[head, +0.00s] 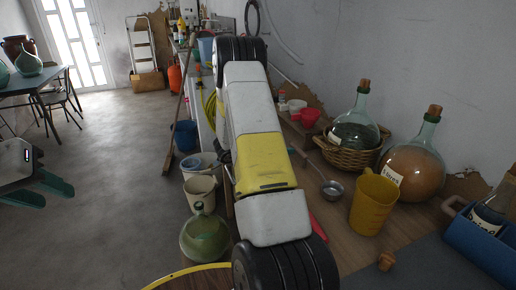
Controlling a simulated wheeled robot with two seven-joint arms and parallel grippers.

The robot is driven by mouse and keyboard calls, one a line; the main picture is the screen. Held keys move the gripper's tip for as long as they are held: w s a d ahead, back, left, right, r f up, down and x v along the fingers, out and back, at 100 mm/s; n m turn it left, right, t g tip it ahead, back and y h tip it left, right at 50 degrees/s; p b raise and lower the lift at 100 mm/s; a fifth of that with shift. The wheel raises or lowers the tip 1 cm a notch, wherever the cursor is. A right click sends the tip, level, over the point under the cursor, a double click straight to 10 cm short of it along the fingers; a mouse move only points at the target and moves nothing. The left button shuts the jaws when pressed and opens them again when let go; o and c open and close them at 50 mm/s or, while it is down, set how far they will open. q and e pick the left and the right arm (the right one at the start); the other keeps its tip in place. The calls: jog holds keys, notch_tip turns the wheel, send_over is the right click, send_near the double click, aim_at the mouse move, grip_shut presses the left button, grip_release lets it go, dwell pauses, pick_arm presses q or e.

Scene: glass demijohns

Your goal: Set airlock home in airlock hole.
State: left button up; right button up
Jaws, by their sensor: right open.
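I cannot make out an airlock or its hole in this view. A green glass demijohn (355,128) with a cork stands in a wicker basket (350,157) on the bench. A larger corked demijohn (418,165) with amber contents and a label stands to its right.
A yellow jug (373,202), a ladle (332,188) and a blue crate (482,240) holding a bottle are on the bench. Buckets (200,190) and a green demijohn (204,238) stand left of my right arm. The floor at left is mostly clear.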

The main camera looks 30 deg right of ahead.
jog(key=shift+x, duration=1.05)
grip_shut()
jog(key=shift+r, duration=0.5)
jog(key=s+a+r, duration=0.2)
jog(key=s+a, duration=0.1)
jog(key=a, duration=0.4)
jog(key=s+a+r, duration=0.2)
jog(key=s+a, duration=0.2)
jog(key=a, duration=0.3)
jog(key=shift+s+a, duration=0.2)
